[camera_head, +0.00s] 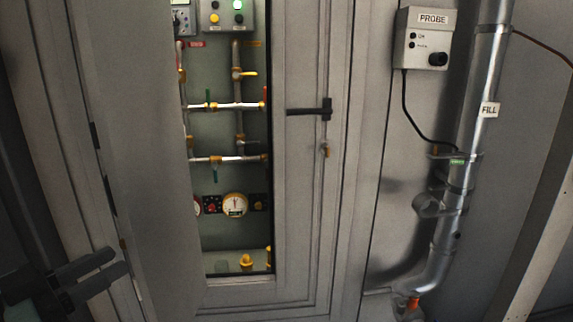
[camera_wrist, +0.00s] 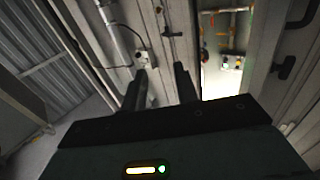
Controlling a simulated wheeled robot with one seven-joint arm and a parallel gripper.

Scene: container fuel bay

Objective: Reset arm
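My gripper (camera_wrist: 160,80) shows in the wrist view with its two dark fingers apart and nothing between them. In the head view, a dark two-pronged shape (camera_head: 121,263) at the lower left appears to be my gripper, in front of the grey door panel. It holds nothing that I can see. The rest of my arm is mostly out of view.
A cabinet opening shows pipes, valves, a round gauge (camera_head: 235,205) and a button panel (camera_head: 226,15). Right of it are a door with a black handle (camera_head: 310,111), a PROBE box (camera_head: 424,38) and the FILL pipe (camera_head: 463,160). The wrist view looks upside down.

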